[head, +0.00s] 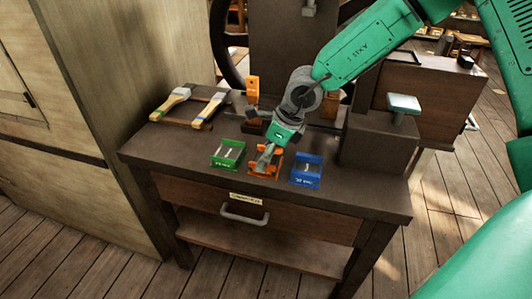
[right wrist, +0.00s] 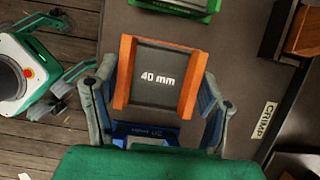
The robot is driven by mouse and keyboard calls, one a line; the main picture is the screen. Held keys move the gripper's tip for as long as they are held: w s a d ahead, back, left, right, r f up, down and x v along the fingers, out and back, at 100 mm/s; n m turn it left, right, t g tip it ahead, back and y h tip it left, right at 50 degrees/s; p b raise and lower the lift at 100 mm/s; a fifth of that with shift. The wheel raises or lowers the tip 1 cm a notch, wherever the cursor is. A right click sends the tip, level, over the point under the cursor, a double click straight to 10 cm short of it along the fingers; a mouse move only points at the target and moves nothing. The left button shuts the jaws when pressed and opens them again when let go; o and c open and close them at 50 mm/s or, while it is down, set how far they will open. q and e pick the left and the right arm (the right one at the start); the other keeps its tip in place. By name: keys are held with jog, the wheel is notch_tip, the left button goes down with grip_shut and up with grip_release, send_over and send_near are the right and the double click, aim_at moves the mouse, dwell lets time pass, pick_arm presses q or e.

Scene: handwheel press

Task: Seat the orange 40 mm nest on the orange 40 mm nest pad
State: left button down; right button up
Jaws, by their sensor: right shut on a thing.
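The orange 40 mm nest (head: 264,173) is at the front of the bench, between a green nest (head: 227,153) and a blue nest (head: 306,171). In the right wrist view the nest (right wrist: 186,85) shows two orange side walls and a dark floor marked "40 mm". My right gripper (head: 267,155) points down at it, and in the wrist view the gripper (right wrist: 158,85) has one finger on each side, shut on it. I cannot tell whether the nest touches the surface below. I cannot make out its orange pad separately. My left gripper is out of view.
Orange blocks (head: 252,88) stand by the press column behind. Two wooden-handled tools (head: 170,103) lie at the bench's back left. A dark raised block (head: 380,145) stands at the right. The bench's front left (head: 165,148) is clear.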

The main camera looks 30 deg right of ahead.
jog(key=o, duration=1.6)
jog(key=shift+f, duration=0.1)
jog(key=v, duration=1.2)
jog(key=shift+f, duration=0.1)
